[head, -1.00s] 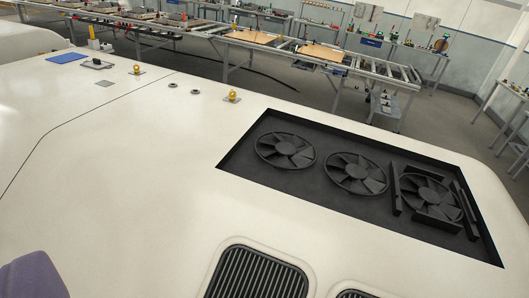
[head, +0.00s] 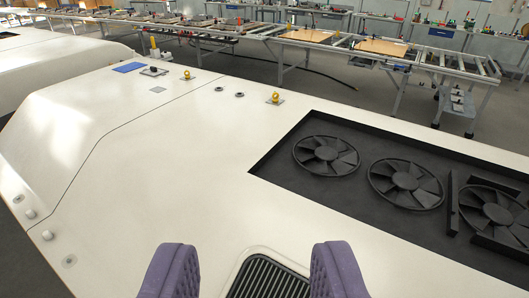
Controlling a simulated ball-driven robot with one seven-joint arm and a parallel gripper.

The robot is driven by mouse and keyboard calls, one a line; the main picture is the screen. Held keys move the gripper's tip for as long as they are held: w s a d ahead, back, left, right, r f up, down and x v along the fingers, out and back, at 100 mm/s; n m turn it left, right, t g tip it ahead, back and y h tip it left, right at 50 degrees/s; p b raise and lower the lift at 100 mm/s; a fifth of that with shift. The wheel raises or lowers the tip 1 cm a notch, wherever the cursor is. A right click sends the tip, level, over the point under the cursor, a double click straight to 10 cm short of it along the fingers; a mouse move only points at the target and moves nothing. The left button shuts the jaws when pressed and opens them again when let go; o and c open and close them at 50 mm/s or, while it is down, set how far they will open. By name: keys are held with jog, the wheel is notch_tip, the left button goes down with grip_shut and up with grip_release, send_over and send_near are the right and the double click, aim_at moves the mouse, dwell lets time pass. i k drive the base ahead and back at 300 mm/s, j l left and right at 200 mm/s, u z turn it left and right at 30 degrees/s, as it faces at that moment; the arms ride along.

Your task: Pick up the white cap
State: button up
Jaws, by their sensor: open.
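My gripper (head: 252,258) shows at the bottom of the head view as two purple padded fingers, held wide apart with nothing between them. Two small, pale round caps sit near the left edge of the white housing (head: 190,170). One white cap (head: 30,213) is a little farther away, and the other (head: 47,235) is nearer. Both are well to the left of my gripper and apart from it. I cannot tell which one the task names.
Small flat round fittings (head: 69,261) lie near the caps. A recessed dark bay with black fans (head: 326,155) is at right, and a dark grille (head: 268,278) lies beyond my fingers. A yellow knob (head: 275,97) and blue pad (head: 128,67) stand farther back. The middle housing is clear.

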aim_at(47, 235)
jog(key=u, duration=1.4)
jog(key=i+z, duration=0.1)
jog(key=z, duration=0.3)
jog(key=j+z, duration=0.1)
jog(key=z, duration=0.3)
jog(key=i+j+z, duration=0.1)
jog(key=z, duration=0.35)
jog(key=i+j+z, duration=0.25)
jog(key=j, duration=0.15)
jog(key=j+z, duration=0.25)
jog(key=j, duration=0.2)
jog(key=i+j+z, duration=0.25)
jog(key=j, duration=0.2)
jog(key=j+z, duration=0.25)
jog(key=j, duration=0.2)
jog(key=j+z, duration=0.1)
jog(key=j, duration=2.45)
